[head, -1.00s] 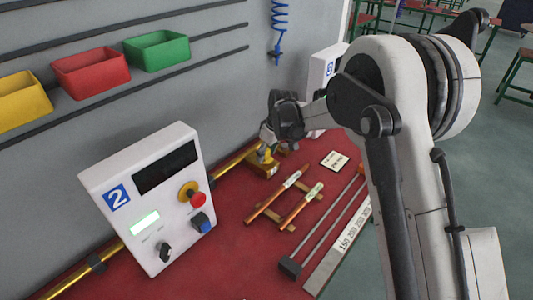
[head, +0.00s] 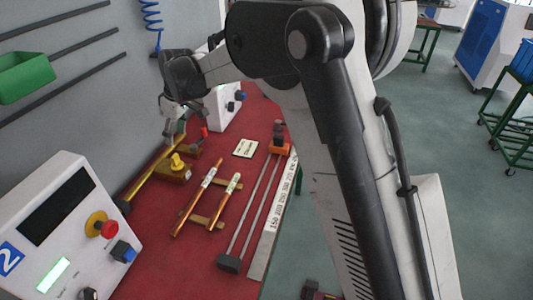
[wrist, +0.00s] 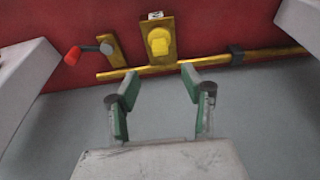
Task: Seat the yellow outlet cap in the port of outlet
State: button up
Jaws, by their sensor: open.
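The yellow outlet cap (head: 177,161) stands on a brass-coloured block (head: 180,175) beside the brass pipe at the foot of the wall. In the wrist view the cap (wrist: 159,42) is on its block (wrist: 170,22), ahead of the fingers. I cannot tell whether this block is the outlet or whether the cap is fully seated in a port. My gripper (head: 172,130) is open and empty above the cap, apart from it. In the wrist view its two green-padded fingers (wrist: 160,76) are spread, with the cap beyond the gap between them.
A red-handled part (wrist: 72,55) lies beside the block. The brass pipe (wrist: 215,60) runs along the wall. Copper rods (head: 197,200) on wooden rests, a card (head: 245,148) and a ruler (head: 275,215) lie on the red bench. White control box 2 (head: 75,235) stands in front.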

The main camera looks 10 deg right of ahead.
jog(key=s+d+r+m+t, duration=0.15)
jog(key=s+d+r, duration=0.25)
jog(key=d, duration=0.4)
jog(key=s+d+r+m, duration=0.3)
jog(key=s+d+r, duration=0.15)
jog(key=d, duration=0.25)
jog(key=s+d+r+m+t, duration=0.1)
jog(key=s+d+r+m, duration=0.15)
jog(key=d+r, duration=0.4)
jog(key=s+d+f+m+t+h, duration=0.1)
jog(key=s+d+f+m, duration=0.2)
jog(key=s+d, duration=0.6)
jog(key=s+d+f+m+t+h, duration=0.2)
jog(key=s+d+f+m, duration=0.1)
jog(key=s+d, duration=0.7)
jog(key=s, duration=0.3)
jog(key=shift+s+d, duration=0.2)
jog(key=shift+s, duration=0.05)
jog(key=shift+f+t, duration=0.1)
jog(key=shift+t, duration=0.15)
notch_tip(320, 180, down, 4)
jog(key=b, duration=0.3)
jog(key=shift+r+b, duration=0.2)
jog(key=shift+b, duration=0.1)
